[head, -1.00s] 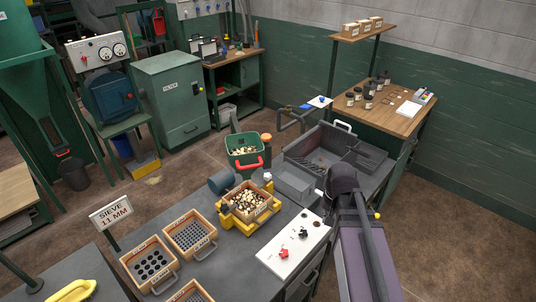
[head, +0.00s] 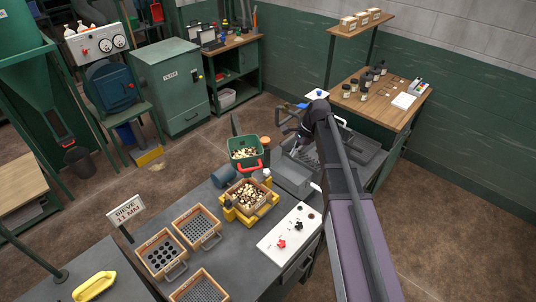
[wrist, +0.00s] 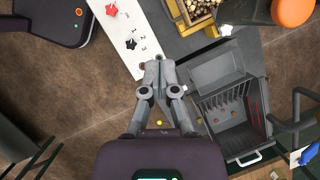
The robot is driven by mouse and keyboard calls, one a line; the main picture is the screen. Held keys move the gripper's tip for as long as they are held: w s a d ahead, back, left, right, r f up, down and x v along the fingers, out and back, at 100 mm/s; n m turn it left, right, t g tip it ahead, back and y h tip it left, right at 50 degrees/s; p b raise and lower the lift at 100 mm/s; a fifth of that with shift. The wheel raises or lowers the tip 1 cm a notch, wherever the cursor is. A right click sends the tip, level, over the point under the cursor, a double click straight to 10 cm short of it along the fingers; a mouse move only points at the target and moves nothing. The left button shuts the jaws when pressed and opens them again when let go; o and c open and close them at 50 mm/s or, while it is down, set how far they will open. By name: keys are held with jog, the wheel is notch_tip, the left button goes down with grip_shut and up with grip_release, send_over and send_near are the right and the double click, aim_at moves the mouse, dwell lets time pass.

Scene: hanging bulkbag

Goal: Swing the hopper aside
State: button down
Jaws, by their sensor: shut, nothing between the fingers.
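The hopper appears to be the green open box (head: 243,149) with a red handle (head: 250,168), holding pale and brown pieces. It stands just behind the wooden sieve tray (head: 247,194) in its yellow frame, in the head view. An orange-topped post (head: 265,142) is beside it. My gripper (wrist: 160,65) is shut and empty in the wrist view, pointing down over the bench edge near the white control panel. In the head view my wrist is right of the hopper, apart from it, and hides part of the grey basin. The hopper's box is not clearly visible in the wrist view.
A grey basin (wrist: 230,85) lies right of my gripper in the wrist view. The white control panel (head: 291,236) is on the bench front. Spare sieves (head: 197,228) lie to the left. A bent dark pipe (wrist: 297,115) rises by the basin.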

jog(key=shift+m+y, duration=0.3)
jog(key=shift+m, duration=0.6)
jog(key=w+a+r, duration=0.1)
jog(key=w+a+r+p, duration=0.1)
jog(key=r, duration=0.1)
jog(key=shift+w, duration=0.4)
jog(key=shift+f, duration=0.25)
jog(key=s+a+f+b, duration=0.2)
jog(key=a+f+b, duration=0.5)
jog(key=shift+s+a+f+b, duration=0.3)
jog(key=shift+s+a+f, duration=0.1)
jog(key=shift+s, duration=0.1)
